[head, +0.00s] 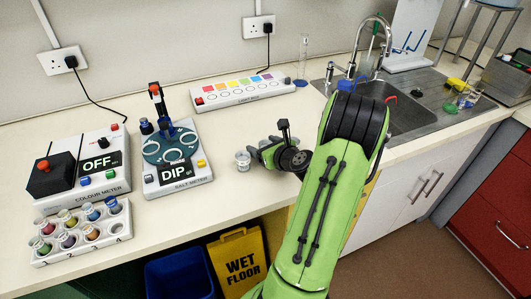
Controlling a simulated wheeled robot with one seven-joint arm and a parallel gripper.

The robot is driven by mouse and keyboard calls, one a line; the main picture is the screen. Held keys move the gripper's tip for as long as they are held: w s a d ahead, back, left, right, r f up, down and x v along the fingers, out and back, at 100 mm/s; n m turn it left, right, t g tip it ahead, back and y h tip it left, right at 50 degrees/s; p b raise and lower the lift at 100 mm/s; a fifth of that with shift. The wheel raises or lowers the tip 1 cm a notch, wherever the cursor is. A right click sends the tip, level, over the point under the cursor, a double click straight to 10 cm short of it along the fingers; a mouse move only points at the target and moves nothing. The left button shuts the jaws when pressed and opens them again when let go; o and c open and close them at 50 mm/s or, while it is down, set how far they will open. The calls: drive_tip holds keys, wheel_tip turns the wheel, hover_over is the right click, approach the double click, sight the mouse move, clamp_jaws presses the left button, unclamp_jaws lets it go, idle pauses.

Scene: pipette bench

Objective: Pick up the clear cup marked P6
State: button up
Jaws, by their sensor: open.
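A small clear cup (243,161) stands upright on the bench, right of the salt meter. Its marking is too small to read, so I cannot tell whether it is P6. My gripper (256,153) is low over the bench just right of the cup, fingers pointing left towards it. It is open. The fingertips are very close to the cup; I cannot tell whether they touch it or reach around it.
The salt meter (180,175) reading "DIP" stands close left of the cup. A colour meter (100,162) and a rack of coloured cups (120,228) are further left. The light box (243,92) is behind. The sink (400,105) is right. Bare bench lies before the cup.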

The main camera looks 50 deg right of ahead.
drive_tip(key=shift+w+d+f, duration=0.2)
drive_tip(key=shift+w, duration=0.3)
drive_tip(key=c, duration=1)
